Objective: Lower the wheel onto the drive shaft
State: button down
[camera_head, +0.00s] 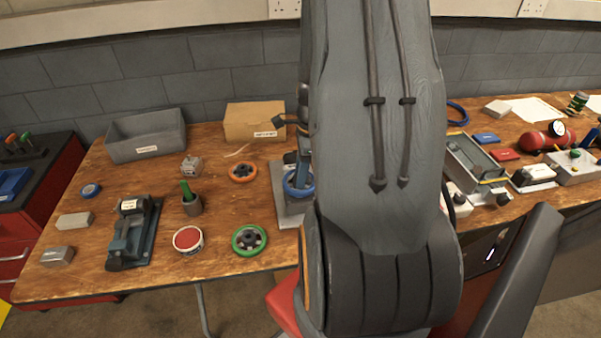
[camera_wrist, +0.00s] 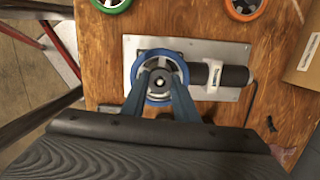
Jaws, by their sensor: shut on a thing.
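The blue-rimmed wheel (camera_wrist: 160,54) is between the fingers of my gripper (camera_wrist: 160,82), which is shut on it. In the head view the wheel (camera_head: 291,189) shows only partly beside my arm, over the grey metal plate (camera_head: 291,219). In the wrist view the plate (camera_wrist: 226,54) carries a dark motor-like cylinder (camera_wrist: 236,76) with a white label band, right of the wheel. A dark round part with a small bright centre, perhaps the drive shaft end, shows in the wheel's middle. I cannot tell whether the wheel is around the shaft or above it.
A green wheel (camera_head: 249,240) and an orange wheel (camera_head: 242,172) lie left of the plate. A cardboard box (camera_head: 254,123) and a grey bin (camera_head: 146,136) stand at the back.

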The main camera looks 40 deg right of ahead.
jog(key=shift+f+b, duration=0.4)
jog(key=shift+f, duration=0.4)
dwell(0.6)
jog(key=c, duration=1.3)
grip_release()
jog(key=c, duration=0.4)
jog(key=shift+o, duration=0.2)
notch_tip(320, 180, up, 6)
jog(key=p, duration=0.6)
